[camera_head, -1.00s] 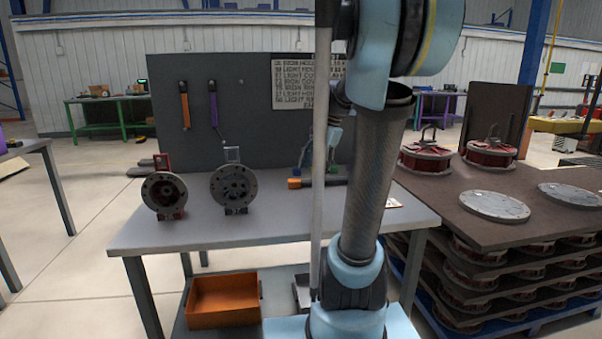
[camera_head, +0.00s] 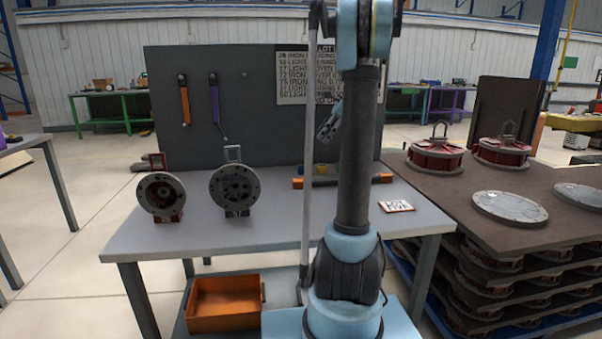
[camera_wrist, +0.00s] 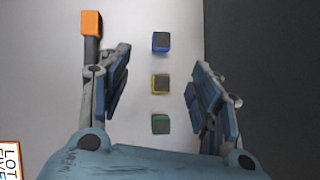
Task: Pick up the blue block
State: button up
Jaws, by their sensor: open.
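The blue block (camera_wrist: 161,42) is a small cube with a dark top. In the wrist view it is at the upper middle, in a row with a yellow block (camera_wrist: 160,83) and a green block (camera_wrist: 160,123). My gripper (camera_wrist: 162,62) is open and empty, its two fingers on either side of the row in the picture. The blue block shows slightly beyond the fingertips, apart from both. In the head view my gripper (camera_head: 328,124) hangs above the back of the grey table (camera_head: 270,222), and the blocks are tiny behind the orange-ended bar.
The dark bar has an orange end (camera_wrist: 91,23) left of the blocks. A dark board (camera_head: 250,110) stands behind the table. A lettered card (camera_head: 396,206) lies at the right; two round flanged parts (camera_head: 160,197) stand left. An orange bin (camera_head: 225,305) sits below.

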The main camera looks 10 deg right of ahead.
send_near(303, 166)
jog(key=x, duration=0.4)
jog(key=shift+s+a+f, duration=0.1)
jog(key=shift+a+f, duration=0.1)
jog(key=shift+w+x, duration=0.1)
jog(key=shift+x, duration=1.15)
jog(key=shift+w+x, duration=0.15)
jog(key=shift+x, duration=1.1)
jog(key=shift+d, duration=0.15)
jog(key=c, duration=1.1)
